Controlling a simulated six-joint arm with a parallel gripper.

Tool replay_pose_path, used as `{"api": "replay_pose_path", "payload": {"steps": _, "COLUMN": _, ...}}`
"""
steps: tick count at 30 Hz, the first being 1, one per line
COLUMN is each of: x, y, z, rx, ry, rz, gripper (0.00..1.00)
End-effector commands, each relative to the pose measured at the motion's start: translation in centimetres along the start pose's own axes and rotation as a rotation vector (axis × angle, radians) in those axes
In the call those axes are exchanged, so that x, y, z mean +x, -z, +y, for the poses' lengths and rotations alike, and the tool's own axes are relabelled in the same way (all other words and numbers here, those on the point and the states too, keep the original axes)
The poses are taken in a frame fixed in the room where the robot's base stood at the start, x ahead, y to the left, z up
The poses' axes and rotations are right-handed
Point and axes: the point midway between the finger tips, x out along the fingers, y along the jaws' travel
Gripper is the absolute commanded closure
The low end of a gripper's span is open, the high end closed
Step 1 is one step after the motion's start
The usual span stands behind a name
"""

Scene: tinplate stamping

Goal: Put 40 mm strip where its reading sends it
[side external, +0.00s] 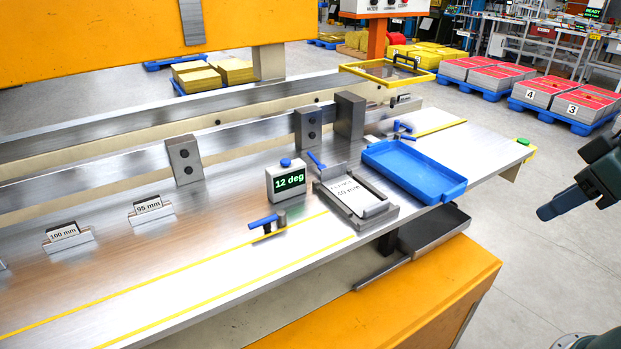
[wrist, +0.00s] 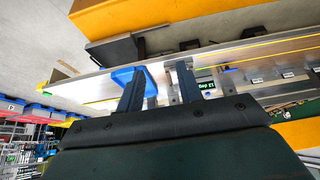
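The 40 mm strip (side external: 346,194) appears as a pale flat piece with printed lettering, lying in a grey metal nest (side external: 377,211) on the bench. A small readout (side external: 291,181) left of the nest shows "12 deg" in green; it appears inverted in the wrist view (wrist: 207,86). A blue tray (side external: 458,190) is right of the nest and looks empty; it also shows in the wrist view (wrist: 122,75). My gripper (wrist: 160,67) is open and empty, its fingers apart. In the side view it is at the right edge, well away from the strip, only partly in frame.
A dark metal tray (side external: 437,232) sits below the bench's front edge. Blue-handled clamps (side external: 265,222) and upright steel blocks (side external: 349,117) stand on the bench. Labelled holders, 95 mm (side external: 150,209) and 100 mm (side external: 66,236), are at left. The space above the blue tray is clear.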

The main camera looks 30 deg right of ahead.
Motion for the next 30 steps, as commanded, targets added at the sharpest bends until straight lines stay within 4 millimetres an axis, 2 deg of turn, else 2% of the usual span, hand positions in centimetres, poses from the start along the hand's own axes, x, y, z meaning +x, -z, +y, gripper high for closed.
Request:
{"api": "replay_pose_path", "payload": {"steps": 9, "x": 0.0, "y": 0.1, "z": 0.0, "rx": 0.004, "ry": 0.001, "rz": -0.001, "gripper": 0.64}}
{"api": "replay_pose_path", "payload": {"steps": 14, "x": 0.0, "y": 0.9, "z": -0.2, "rx": 0.042, "ry": 0.008, "rz": -0.013, "gripper": 0.64}}
{"api": "replay_pose_path", "payload": {"steps": 20, "x": 0.0, "y": 3.5, "z": -0.9, "rx": 0.169, "ry": 0.031, "rz": -0.054, "gripper": 0.64}}
{"api": "replay_pose_path", "payload": {"steps": 30, "x": 1.5, "y": 10.0, "z": -2.0, "rx": 0.503, "ry": 0.061, "rz": -0.169, "gripper": 0.64}}
